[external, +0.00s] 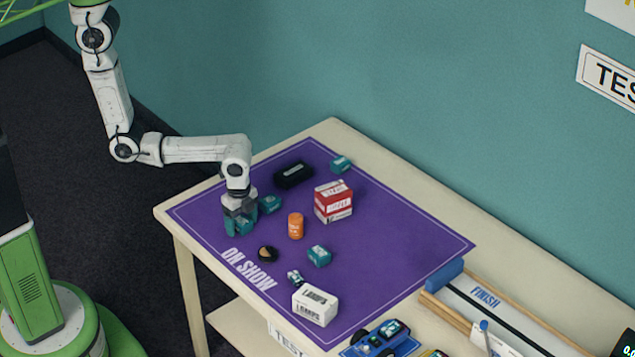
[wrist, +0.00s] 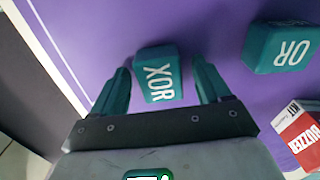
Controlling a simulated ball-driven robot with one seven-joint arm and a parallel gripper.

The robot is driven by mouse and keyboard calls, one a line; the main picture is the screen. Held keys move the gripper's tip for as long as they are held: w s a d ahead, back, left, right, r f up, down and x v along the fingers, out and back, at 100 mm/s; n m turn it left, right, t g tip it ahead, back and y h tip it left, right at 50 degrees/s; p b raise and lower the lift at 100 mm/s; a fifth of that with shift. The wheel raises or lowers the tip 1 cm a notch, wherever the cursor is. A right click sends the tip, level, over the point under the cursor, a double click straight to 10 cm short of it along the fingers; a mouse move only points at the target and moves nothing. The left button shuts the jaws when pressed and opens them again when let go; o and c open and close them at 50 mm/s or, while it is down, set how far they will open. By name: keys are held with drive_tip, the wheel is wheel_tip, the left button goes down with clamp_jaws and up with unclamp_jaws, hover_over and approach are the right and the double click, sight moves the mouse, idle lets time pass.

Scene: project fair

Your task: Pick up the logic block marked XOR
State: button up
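The teal XOR block (wrist: 158,75) lies on the purple mat (external: 400,240), its white letters facing up in the wrist view. My gripper (wrist: 160,68) is open, with one teal finger on each side of the block and gaps of purple mat showing between fingers and block. In the external view my gripper (external: 241,222) points down at the mat's left side. There the XOR block cannot be told apart from the teal fingers. A teal OR block (wrist: 281,48) lies to the right, close to my gripper; it also shows in the external view (external: 270,203).
A red and white buzzer box (external: 333,201), an orange can (external: 296,226), a black box (external: 293,174), a dark round item (external: 268,253) and a white lamps box (external: 315,306) stand on the mat. Other teal blocks lie at the back (external: 341,163) and middle (external: 319,256).

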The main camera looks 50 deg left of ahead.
drive_tip(key=c, duration=1)
